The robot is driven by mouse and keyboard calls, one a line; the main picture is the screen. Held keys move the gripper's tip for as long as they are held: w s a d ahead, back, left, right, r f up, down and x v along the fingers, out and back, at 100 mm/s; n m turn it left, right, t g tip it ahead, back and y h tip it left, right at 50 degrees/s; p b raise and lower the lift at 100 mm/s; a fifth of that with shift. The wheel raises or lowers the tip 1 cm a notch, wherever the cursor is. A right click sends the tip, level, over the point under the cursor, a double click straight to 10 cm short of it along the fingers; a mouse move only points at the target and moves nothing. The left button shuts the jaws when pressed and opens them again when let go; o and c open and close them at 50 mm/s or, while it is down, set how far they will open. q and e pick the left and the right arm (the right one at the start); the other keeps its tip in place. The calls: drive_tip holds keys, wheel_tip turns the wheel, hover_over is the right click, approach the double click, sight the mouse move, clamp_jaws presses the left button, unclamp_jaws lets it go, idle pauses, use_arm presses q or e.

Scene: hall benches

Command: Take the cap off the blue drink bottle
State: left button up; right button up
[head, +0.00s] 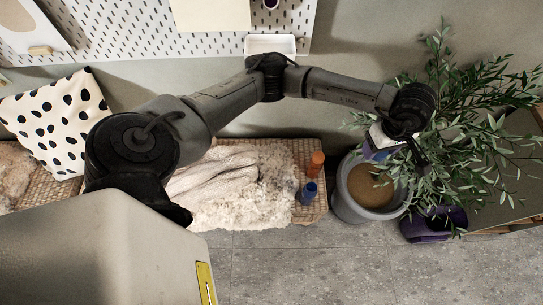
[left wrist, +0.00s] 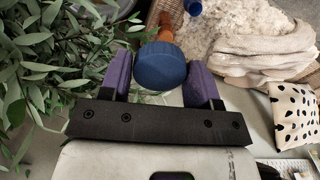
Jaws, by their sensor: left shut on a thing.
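My left gripper (head: 374,154) hangs at the right in the head view, beside the potted plant and well to the right of the bottles. In the left wrist view its purple fingers (left wrist: 161,75) are shut on a round blue cap (left wrist: 160,66) with a ridged edge. A blue drink bottle (head: 309,193) stands upright on the woven bench, apart from the gripper. Its top is too small to make out. It also shows, cut off, in the left wrist view (left wrist: 193,6). My right gripper is not in view.
An orange bottle (head: 316,164) stands just behind the blue one on the woven bench (head: 318,205). A fluffy throw (head: 262,205) lies to their left. A leafy plant in a grey pot (head: 351,209) crowds the gripper.

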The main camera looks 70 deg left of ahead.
use_arm(q)
drive_tip(key=s+a+f+n+b, duration=0.1)
drive_tip(key=a+f+n+b, duration=0.1)
drive_tip(key=a+f+n, duration=0.3)
drive_tip(key=s+a+f+n+b, duration=0.2)
drive_tip(key=a+f+n, duration=0.4)
drive_tip(key=f+n, duration=0.4)
drive_tip(key=s+a+f+n+b, duration=0.1)
drive_tip(key=a+f+n, duration=0.5)
drive_tip(key=n, duration=0.8)
drive_tip(key=shift+s+a+f+b, duration=0.15)
drive_tip(key=shift+f+b, duration=0.1)
drive_tip(key=shift+f, duration=0.3)
drive_tip(key=shift+s+f+b, duration=0.1)
drive_tip(key=shift+f+b, duration=0.1)
drive_tip(key=shift+f, duration=0.35)
drive_tip(key=s+a+f+n+b, duration=0.2)
drive_tip(key=s+a+f+n, duration=0.2)
drive_tip(key=a+f+n, duration=0.4)
drive_tip(key=n+b, duration=0.1)
drive_tip(key=b, duration=0.4)
hover_over(298, 161)
wheel_tip(298, 161, down, 11)
drive_tip(key=shift+f, duration=0.1)
drive_tip(key=shift+d+f+b, duration=0.1)
drive_tip(key=shift+f+b, duration=1.3)
drive_tip(key=shift+f, duration=0.9)
drive_tip(key=shift+r, duration=0.1)
